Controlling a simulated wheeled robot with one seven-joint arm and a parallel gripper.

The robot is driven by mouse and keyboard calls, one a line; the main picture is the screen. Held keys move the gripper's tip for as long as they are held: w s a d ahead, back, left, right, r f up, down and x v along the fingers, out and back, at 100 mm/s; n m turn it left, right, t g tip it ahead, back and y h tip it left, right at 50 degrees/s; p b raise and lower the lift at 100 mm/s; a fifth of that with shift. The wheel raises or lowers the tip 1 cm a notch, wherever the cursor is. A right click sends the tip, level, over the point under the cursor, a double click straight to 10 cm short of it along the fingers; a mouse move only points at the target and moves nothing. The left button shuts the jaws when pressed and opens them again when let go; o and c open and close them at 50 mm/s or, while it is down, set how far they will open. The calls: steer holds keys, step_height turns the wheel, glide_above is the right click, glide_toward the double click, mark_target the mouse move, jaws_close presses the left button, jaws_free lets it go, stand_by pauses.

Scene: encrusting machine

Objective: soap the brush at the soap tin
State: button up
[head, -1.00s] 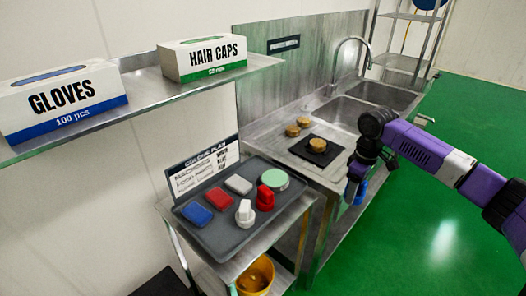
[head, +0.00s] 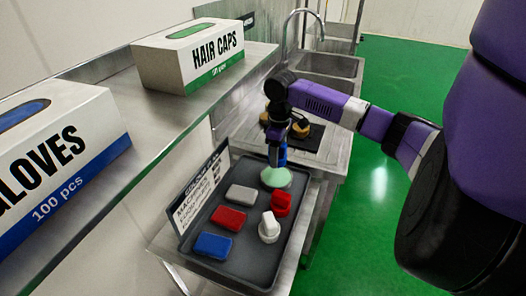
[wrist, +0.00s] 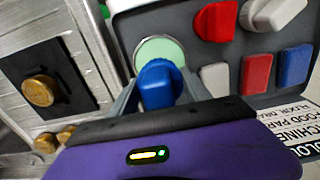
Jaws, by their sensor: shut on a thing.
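The soap tin (head: 277,179), a round tin with a pale green top, stands at the far end of the grey tray (head: 252,254). It also shows in the wrist view (wrist: 172,44), just beyond the brush. My gripper (head: 279,140) is shut on a blue brush (wrist: 158,84), whose lower end is partly hidden. In the head view the brush (head: 282,154) is at the tin, over its top. I cannot tell whether it touches the soap.
The tray also holds a red brush (head: 281,203), a white brush (head: 269,228), and a white pad (head: 241,194), a red pad (head: 229,218) and a blue pad (head: 213,245). A sign (head: 201,190) stands along its left. The sink (head: 330,65) lies behind; a shelf with boxes hangs at left.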

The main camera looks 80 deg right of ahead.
mark_target(276, 176)
steer(key=shift+f+b, duration=2.85)
steer(key=shift+f, duration=0.15)
steer(key=shift+f, duration=0.65)
stand_by(0.6)
steer(key=shift+r, duration=0.15)
step_height(276, 176, up, 7)
steer(key=p, duration=0.6)
steer(key=shift+p, duration=0.4)
steer(key=shift+s, duration=0.1)
stand_by(0.5)
